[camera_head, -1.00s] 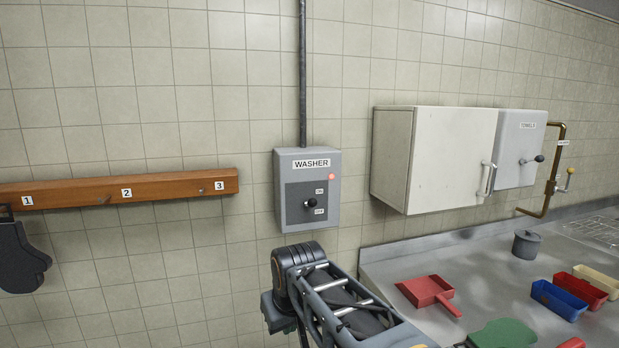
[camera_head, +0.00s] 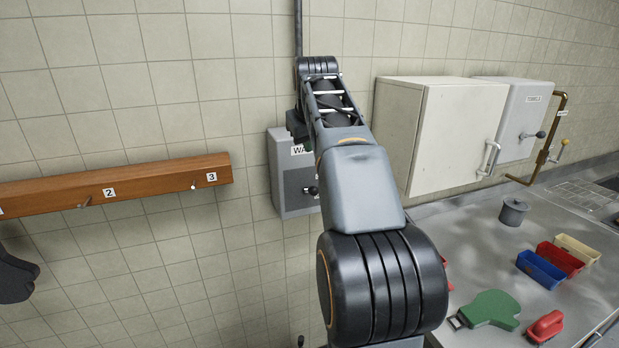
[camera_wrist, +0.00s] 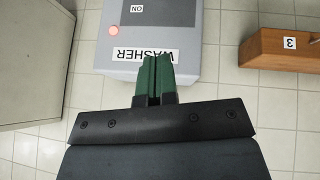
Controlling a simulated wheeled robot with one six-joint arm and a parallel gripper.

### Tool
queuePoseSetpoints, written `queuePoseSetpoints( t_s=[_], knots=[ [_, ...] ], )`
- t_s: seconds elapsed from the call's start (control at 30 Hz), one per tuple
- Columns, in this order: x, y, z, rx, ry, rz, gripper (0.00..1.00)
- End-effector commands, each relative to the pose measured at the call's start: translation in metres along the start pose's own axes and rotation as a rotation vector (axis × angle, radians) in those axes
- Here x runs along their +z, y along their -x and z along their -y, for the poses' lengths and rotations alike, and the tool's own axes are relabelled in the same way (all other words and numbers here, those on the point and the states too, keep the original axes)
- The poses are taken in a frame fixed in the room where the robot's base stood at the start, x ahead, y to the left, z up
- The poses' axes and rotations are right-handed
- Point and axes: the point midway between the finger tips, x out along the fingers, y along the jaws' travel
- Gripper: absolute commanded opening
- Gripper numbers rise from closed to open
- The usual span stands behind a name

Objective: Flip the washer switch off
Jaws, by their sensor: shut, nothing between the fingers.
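The grey washer switch box (camera_head: 284,175) is on the tiled wall, partly hidden behind my arm in the head view. Its black switch knob (camera_head: 311,190) just shows beside the arm; its exact setting is hard to tell. In the wrist view the box (camera_wrist: 190,40) appears upside down, with the WASHER label (camera_wrist: 146,56), a lit red lamp (camera_wrist: 113,29) and the ON label (camera_wrist: 136,8). The knob is out of that frame. My gripper (camera_wrist: 154,58) has green fingers pressed together, empty, overlapping the label in the picture. Whether it touches the box cannot be told.
A wooden rail (camera_head: 140,186) with numbered pegs runs left of the box. A white cabinet (camera_head: 450,130) and a grey towel box (camera_head: 515,115) hang at right. Below them, the metal counter (camera_head: 480,235) holds coloured bins, a grey pot (camera_head: 513,212) and a green item (camera_head: 490,308).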

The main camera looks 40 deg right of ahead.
Motion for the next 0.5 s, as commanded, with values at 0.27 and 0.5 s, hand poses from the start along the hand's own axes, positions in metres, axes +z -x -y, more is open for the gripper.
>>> queuePoseSetpoints(
  t_s=[0.27,0.5],
  knots=[
    [0.0,-0.009,0.001,-0.001,0.0,0.001,0.0],
    [0.0,-0.049,0.002,-0.003,0.002,0.004,0.0]
  ],
)
